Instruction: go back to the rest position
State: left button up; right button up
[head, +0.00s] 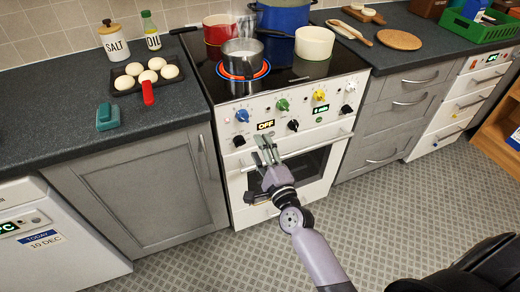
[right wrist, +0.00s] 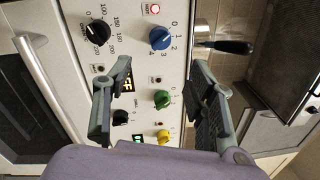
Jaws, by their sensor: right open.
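My right gripper (head: 265,148) is in front of the white cooker (head: 230,185), just below its control panel. It is open and empty. In the right wrist view its two fingers (right wrist: 160,75) stand wide apart with the panel behind them. The panel carries a blue knob (head: 242,115), a green knob (head: 282,104), a yellow knob (head: 319,95) and several black knobs. A display (head: 265,125) between them reads OFF. I cannot tell whether the gripper touches the cooker front. My left gripper is not in view.
A steel pot (head: 243,50) sits on a glowing red hob ring. A red pot (head: 219,28), a blue pot (head: 284,17) and a cream pot (head: 314,42) stand around it. The oven handle (head: 300,149) sticks out near my gripper. The patterned floor (head: 400,200) is clear at the right.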

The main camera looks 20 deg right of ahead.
jog(key=s+a+f+n+g, duration=0.1)
jog(key=s+f+n+g, duration=0.3)
jog(key=f, duration=0.7)
jog(key=s+a+f+n+g+y+p, duration=0.15)
jog(key=s+f+n, duration=0.35)
jog(key=f, duration=0.6)
jog(key=s+f+n+g, duration=0.35)
jog(key=s+f, duration=0.25)
jog(key=f, duration=0.5)
jog(key=s+d+f+n+g, duration=0.2)
jog(key=s+f, duration=0.3)
jog(key=s, duration=0.6)
jog(key=s+d+f+n+g+h, duration=0.1)
jog(key=s+f+n+g, duration=0.3)
jog(key=s, duration=0.7)
jog(key=s+d+f+n+g+h, duration=0.1)
jog(key=s+f+n, duration=0.4)
jog(key=s, duration=0.6)
notch_tip(320, 180, down, 3)
jog(key=shift+s+d+r+g+p, duration=0.15)
jog(key=shift+d+g+p, duration=0.3)
jog(key=shift+d+g, duration=0.5)
